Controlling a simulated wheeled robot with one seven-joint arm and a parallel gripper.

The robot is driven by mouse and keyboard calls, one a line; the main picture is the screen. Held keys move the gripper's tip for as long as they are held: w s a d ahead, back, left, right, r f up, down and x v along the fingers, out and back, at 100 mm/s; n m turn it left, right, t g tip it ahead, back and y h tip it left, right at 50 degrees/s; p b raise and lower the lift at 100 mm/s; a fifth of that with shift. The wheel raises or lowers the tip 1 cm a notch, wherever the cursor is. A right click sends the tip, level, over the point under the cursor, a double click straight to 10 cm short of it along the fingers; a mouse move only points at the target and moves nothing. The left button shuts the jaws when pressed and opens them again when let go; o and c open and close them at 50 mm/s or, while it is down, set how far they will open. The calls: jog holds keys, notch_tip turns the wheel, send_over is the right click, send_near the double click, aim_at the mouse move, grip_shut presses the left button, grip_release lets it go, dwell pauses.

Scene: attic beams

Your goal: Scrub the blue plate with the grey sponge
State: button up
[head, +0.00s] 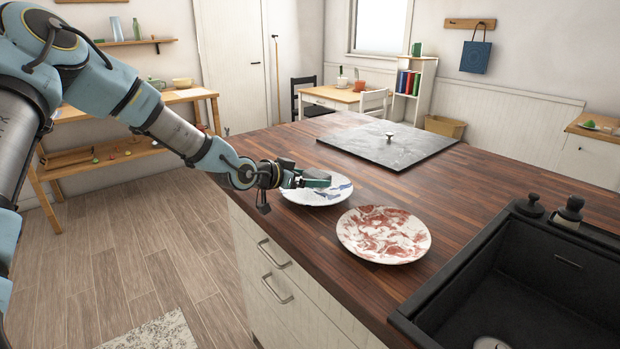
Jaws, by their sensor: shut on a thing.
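The blue plate (330,198) is white with blue markings and lies on the wooden counter, left of centre. My gripper (299,180) is over its left part, reaching in from the left. It is shut on the grey sponge (318,176), a small block with a greenish edge, held over the back part of the plate. The sponge and gripper hide part of the plate. I cannot tell whether the sponge touches the plate.
A plate with red markings (384,235) lies close in front, to the right. A black sink (530,285) with a dark tap (568,212) is at the right. A dark slab with a knob (390,147) lies behind. The counter between is clear.

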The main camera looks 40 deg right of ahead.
aim_at(323, 189)
jog(key=shift+f+b, duration=0.8)
jog(key=shift+f, duration=0.15)
dwell(1.3)
jog(key=shift+s+d+f+b, duration=0.1)
jog(key=shift+s+d+b, duration=0.25)
jog(key=shift+s, duration=0.2)
jog(key=shift+s+d+f+b, duration=0.1)
jog(key=shift+s+d+b, duration=0.1)
jog(key=shift+s+b, duration=0.25)
jog(key=shift+s+d+r, duration=0.15)
jog(key=shift+s+d, duration=0.15)
jog(key=shift+s, duration=0.25)
jog(key=shift+w+a+r+p, duration=0.15)
jog(key=shift+w+a+p, duration=0.85)
jog(key=shift+w+a, duration=1.4)
